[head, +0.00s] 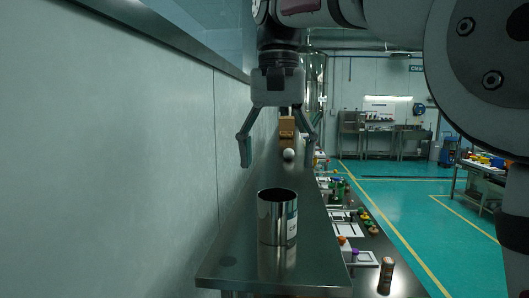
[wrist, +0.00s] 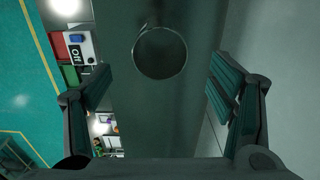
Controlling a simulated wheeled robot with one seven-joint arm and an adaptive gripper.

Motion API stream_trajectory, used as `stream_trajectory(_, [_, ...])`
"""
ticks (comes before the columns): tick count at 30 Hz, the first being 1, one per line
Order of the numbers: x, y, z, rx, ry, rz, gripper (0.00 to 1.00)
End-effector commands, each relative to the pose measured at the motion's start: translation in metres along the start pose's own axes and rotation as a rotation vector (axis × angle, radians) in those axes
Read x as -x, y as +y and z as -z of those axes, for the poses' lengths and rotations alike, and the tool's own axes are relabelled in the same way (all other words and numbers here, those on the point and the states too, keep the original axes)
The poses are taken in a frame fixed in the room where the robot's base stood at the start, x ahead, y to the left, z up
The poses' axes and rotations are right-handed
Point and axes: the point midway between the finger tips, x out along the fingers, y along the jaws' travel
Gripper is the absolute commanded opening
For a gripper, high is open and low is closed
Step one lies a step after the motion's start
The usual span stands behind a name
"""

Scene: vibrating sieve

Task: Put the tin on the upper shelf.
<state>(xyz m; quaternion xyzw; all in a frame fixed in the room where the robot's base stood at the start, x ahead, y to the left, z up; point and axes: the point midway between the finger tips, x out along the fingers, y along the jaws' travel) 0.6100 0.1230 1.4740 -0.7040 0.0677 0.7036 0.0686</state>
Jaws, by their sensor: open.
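The tin (head: 277,222) is a shiny, open-topped metal cylinder with a pale label on its right side. It stands upright near the close end of the long metal upper shelf (head: 230,266). My gripper (head: 277,163) is open and empty, with its fingers pointing down, above and apparently beyond the tin in the head view. In the wrist view the tin (wrist: 160,53) shows from above as a dark round opening. It lies between the lines of the two spread fingers, towards the top of the picture, and neither finger touches it.
A white ball (head: 288,154) and a brown box (head: 287,130) stand farther along the shelf. A wall (head: 180,130) runs close along its left. A lower bench (head: 348,272) on the right holds a brown can (head: 386,275) and several small items.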

Motion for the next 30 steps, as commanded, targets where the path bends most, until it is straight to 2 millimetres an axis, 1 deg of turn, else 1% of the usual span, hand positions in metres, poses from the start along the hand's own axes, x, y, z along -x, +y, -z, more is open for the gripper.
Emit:
stream_trajectory(4, [0.007, 0.0, 0.0, 0.0, 0.0, 0.0, 0.77])
stream_trajectory(8, [0.009, 0.001, -0.001, 0.001, 0.001, 0.001, 0.77])
stream_trajectory(10, [0.008, 0.005, -0.002, 0.001, 0.004, 0.006, 0.77])
stream_trajectory(11, [0.008, 0.009, -0.004, 0.003, 0.009, 0.011, 0.77])
stream_trajectory(14, [0.004, 0.027, -0.011, 0.01, 0.035, 0.037, 0.77])
stream_trajectory(16, [-0.003, 0.045, -0.021, 0.021, 0.066, 0.061, 0.77])
stream_trajectory(18, [-0.014, 0.064, -0.034, 0.036, 0.105, 0.083, 0.77])
stream_trajectory(20, [-0.025, 0.078, -0.047, 0.05, 0.143, 0.098, 0.77])
stream_trajectory(23, [-0.047, 0.099, -0.07, 0.076, 0.208, 0.113, 0.77])
stream_trajectory(26, [-0.074, 0.117, -0.095, 0.102, 0.276, 0.116, 0.77])
stream_trajectory(30, [-0.117, 0.137, -0.129, 0.139, 0.371, 0.099, 0.77])
